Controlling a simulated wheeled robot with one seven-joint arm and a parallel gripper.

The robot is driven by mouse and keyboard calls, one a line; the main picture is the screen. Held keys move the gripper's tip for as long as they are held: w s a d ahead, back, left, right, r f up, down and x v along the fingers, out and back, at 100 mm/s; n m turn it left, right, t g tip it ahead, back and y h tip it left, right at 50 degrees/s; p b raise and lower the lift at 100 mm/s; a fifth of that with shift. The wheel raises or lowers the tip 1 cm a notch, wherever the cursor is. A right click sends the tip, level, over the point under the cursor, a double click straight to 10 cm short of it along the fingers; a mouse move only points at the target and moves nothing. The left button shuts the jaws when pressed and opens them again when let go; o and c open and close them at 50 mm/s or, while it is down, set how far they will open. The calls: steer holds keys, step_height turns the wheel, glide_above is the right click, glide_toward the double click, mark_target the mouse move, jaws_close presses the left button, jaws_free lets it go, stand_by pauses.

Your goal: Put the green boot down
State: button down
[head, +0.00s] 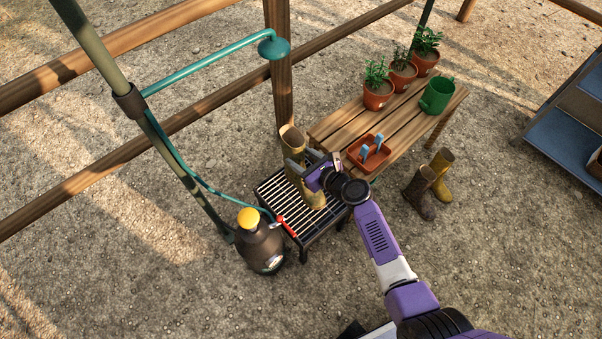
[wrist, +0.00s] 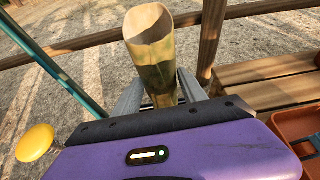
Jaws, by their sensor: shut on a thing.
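The green boot (head: 290,140) is olive and muddy-looking, upright, with its open top uppermost. My gripper (head: 298,164) is shut on its shaft. Its foot shows below my gripper, over the slatted metal stand (head: 272,192); I cannot tell whether the sole touches the slats. In the wrist view the boot (wrist: 152,45) rises between the two grey fingers of my gripper (wrist: 160,88); its lower part is hidden behind the gripper body.
A wooden bench (head: 335,122) beside the stand holds potted plants, a green can (head: 437,96) and an orange tray (head: 369,153). A brown sprayer (head: 262,247) with a yellow cap stands left of the stand. Two other boots (head: 420,188) stand on gravel at right.

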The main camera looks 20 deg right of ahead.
steer(key=shift+f+b, duration=1.65)
steer(key=shift+f, duration=1.25)
steer(key=c, duration=0.6)
jaws_free()
steer(key=shift+c, duration=0.2)
steer(key=shift+s+r, duration=0.2)
steer(key=shift+r, duration=0.05)
steer(key=p+v, duration=0.4)
steer(key=v, duration=0.7)
steer(key=shift+s+d, duration=0.2)
steer(key=shift+s, duration=0.1)
